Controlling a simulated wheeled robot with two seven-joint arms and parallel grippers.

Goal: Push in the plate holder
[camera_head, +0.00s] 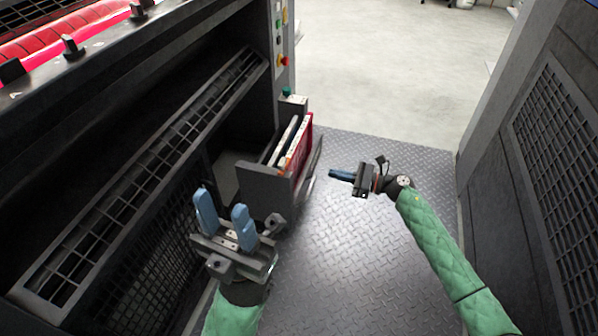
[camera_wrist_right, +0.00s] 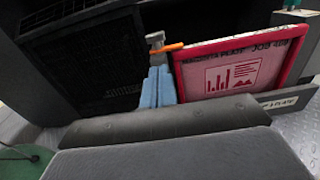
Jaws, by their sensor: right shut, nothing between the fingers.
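The plate holder (camera_head: 265,190) is a grey tray standing out from the press side in the head view, with a curved flap on its right. A magenta plate (camera_wrist_right: 235,72) in a red frame is in it; its red edge also shows in the head view (camera_head: 300,145). My right gripper (camera_head: 335,174) is shut and empty, to the right of the holder and pointing left at it, with a gap in the head view. In the right wrist view its blue fingers (camera_wrist_right: 157,86) are together, left of the red frame. My left gripper (camera_head: 223,222) is open and empty, in front of the holder.
The dark press (camera_head: 130,120) with slatted grilles fills the left side. A control box with a green button (camera_head: 288,92) stands behind the holder. A second machine wall (camera_head: 545,150) is on the right. The metal tread floor (camera_head: 350,240) between them is clear.

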